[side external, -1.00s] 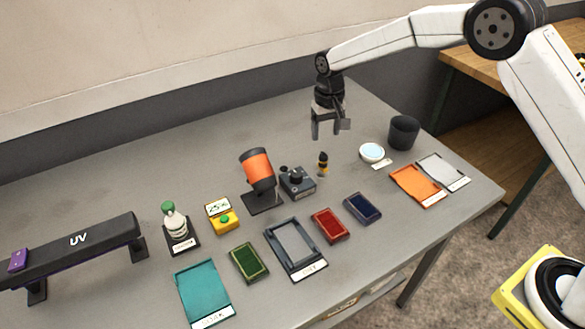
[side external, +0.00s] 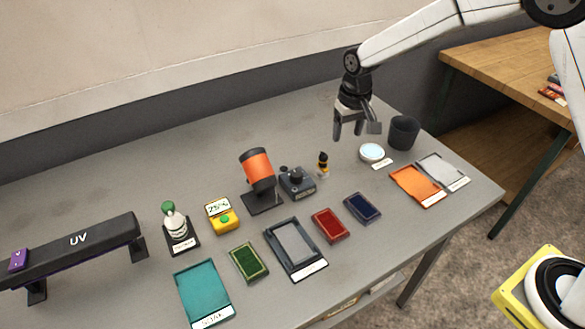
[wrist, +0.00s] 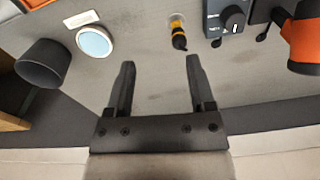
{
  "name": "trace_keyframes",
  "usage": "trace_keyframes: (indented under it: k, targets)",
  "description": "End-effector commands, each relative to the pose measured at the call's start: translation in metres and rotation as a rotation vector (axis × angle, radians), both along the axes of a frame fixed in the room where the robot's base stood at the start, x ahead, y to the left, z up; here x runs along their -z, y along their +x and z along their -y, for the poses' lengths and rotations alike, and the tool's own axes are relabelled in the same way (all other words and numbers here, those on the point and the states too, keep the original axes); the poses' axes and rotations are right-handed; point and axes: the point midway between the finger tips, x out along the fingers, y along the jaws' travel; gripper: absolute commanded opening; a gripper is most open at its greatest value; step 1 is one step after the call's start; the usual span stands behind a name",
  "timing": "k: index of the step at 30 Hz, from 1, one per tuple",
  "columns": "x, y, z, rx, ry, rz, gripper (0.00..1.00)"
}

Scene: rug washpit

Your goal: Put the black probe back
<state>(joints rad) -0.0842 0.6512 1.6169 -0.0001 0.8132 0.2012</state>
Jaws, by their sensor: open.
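A small yellow-and-black piece (side external: 323,164) stands on the table, its dark end up; it also shows in the wrist view (wrist: 178,32). It may be the black probe, but I cannot tell for sure. Beside it is a dark grey box with a knob (side external: 297,182), also in the wrist view (wrist: 228,18), with small black parts near its sides. My gripper (side external: 356,132) is open and empty, pointing down above the back of the table, behind and right of the yellow-and-black piece. In the wrist view my gripper (wrist: 160,62) has nothing between its fingers.
A black cup (side external: 403,133) and a round white dish (side external: 372,152) are right of my gripper. An orange-and-black device (side external: 257,171) stands left of the box. Several trays and pads, including a red one (side external: 330,225), lie in front. The table's back left is clear.

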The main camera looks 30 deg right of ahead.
Motion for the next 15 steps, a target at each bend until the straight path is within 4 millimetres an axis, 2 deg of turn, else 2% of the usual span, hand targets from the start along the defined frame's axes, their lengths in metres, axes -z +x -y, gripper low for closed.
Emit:
trace_keyframes:
  k: [6,15]
  targets:
    - [-0.014,-0.05,0.015,-0.028,-0.001,0.045,0.7]
    - [-0.022,-0.127,0.03,-0.069,-0.007,0.105,0.7]
